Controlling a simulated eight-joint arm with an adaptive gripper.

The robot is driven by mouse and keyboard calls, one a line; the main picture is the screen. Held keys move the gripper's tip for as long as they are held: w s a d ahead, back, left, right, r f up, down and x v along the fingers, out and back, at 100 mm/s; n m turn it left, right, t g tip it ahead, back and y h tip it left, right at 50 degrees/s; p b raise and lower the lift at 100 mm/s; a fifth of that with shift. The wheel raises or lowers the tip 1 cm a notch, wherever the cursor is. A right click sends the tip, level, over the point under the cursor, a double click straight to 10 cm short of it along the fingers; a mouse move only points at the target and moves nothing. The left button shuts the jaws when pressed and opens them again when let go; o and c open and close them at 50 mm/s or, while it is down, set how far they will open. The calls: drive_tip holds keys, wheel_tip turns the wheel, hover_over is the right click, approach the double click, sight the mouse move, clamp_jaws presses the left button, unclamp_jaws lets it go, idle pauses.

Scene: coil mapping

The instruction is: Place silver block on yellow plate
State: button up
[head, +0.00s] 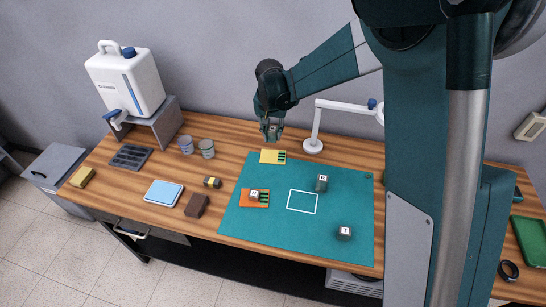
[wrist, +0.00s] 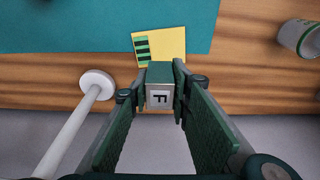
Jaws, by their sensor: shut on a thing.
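The yellow plate (head: 267,155), with dark green stripes on one side, lies at the back edge of the green mat; it also shows in the wrist view (wrist: 172,42). My gripper (head: 271,133) is up behind the plate in the head view. In the wrist view my gripper (wrist: 160,100) is shut on a silver-grey block (wrist: 159,96) marked "F". The block's upper part looks dark green. It overlaps the plate's near edge in the wrist view; the block appears held above the table, apart from the plate.
The green mat (head: 280,225) bears a white square outline, lettered blocks (head: 322,184) (head: 344,233) and an orange plate (head: 262,204) with a block on it. A white lamp stand (head: 313,146) rises right of the yellow plate. Jars (head: 207,149) stand to the left.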

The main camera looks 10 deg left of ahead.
hover_over(273, 155)
drive_tip(key=shift+s+d+f, duration=0.1)
drive_tip(key=shift+s+f, duration=0.1)
drive_tip(key=shift+f, duration=1.4)
drive_tip(key=shift+s+f, duration=0.15)
drive_tip(key=shift+f, duration=1.4)
drive_tip(key=shift+f, duration=0.1)
drive_tip(key=shift+f, duration=1.75)
drive_tip(key=shift+f+b, duration=0.2)
drive_tip(key=shift+b, duration=0.15)
drive_tip(key=o, duration=1)
drive_tip(key=shift+r, duration=0.2)
drive_tip(key=shift+s+r+p, duration=0.15)
drive_tip(key=shift+s+r, duration=0.15)
drive_tip(key=shift+r, duration=1.7)
drive_tip(key=shift+s+r+p, duration=0.1)
drive_tip(key=shift+s+r, duration=0.2)
drive_tip(key=shift+r, duration=1.65)
drive_tip(key=shift+s+r+p, duration=0.15)
drive_tip(key=shift+s+r, duration=0.15)
drive_tip(key=shift+r, duration=1.7)
